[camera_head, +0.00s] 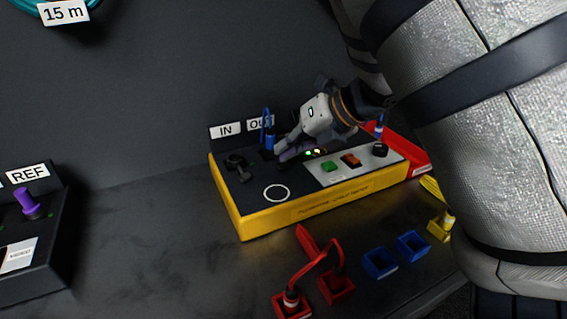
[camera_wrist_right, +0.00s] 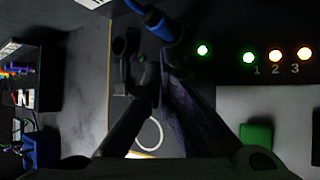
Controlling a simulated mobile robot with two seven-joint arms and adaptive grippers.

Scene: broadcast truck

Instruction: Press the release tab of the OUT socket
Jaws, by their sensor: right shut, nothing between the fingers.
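The yellow tester box (camera_head: 300,216) with a black top stands on the bench against the wall. Its IN label (camera_head: 225,130) and OUT label (camera_head: 260,123) stand at the back edge. A blue plug (camera_head: 269,141) with a blue cable stands by the OUT label; it also shows in the right wrist view (camera_wrist_right: 158,22). The dark IN socket (camera_head: 238,163) is to its left. My right gripper (camera_head: 282,156) is shut and empty, its fingertips close beside the blue plug's base. I cannot tell whether they touch. The OUT release tab is hidden or too dark to make out. My left gripper is not in view.
The box's grey panel carries a green switch (camera_head: 329,166) and an orange switch (camera_head: 351,160). A red cable (camera_head: 318,262) with red holders lies in front, beside blue holders (camera_head: 380,263). A black REF box (camera_head: 30,243) with a purple plug is at left. Bare bench lies between the boxes.

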